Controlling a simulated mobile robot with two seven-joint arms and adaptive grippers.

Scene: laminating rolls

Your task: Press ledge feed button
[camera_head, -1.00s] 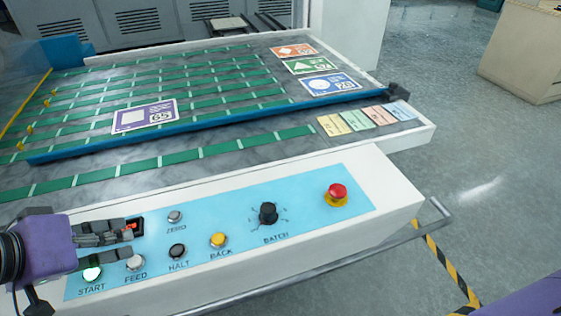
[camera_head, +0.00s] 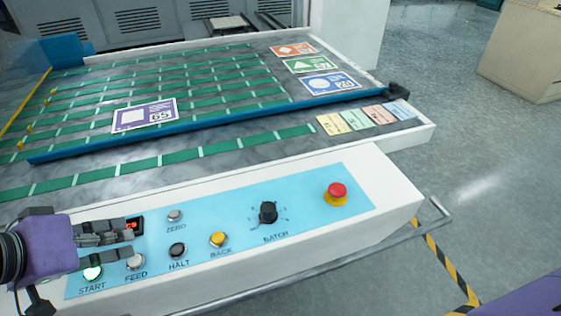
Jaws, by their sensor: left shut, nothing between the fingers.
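The FEED button (camera_head: 135,262) is a round whitish button on the light blue control panel (camera_head: 310,205) along the front ledge of the machine. My left gripper (camera_head: 132,243) is shut and empty, and comes in from the left over the panel. Its fingertips are just above the FEED button in the picture; I cannot tell whether they touch it. A small red-lit display (camera_head: 136,226) is partly hidden behind the fingertips. My right gripper is not in view.
Also on the panel are the ZERO button (camera_head: 175,216), black HALT button (camera_head: 178,250), yellow BACK button (camera_head: 218,239), BATCH knob (camera_head: 268,212) and red emergency button (camera_head: 337,190). Behind lies the grey table with green belts, a blue bar (camera_head: 230,122) and printed cards (camera_head: 145,115).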

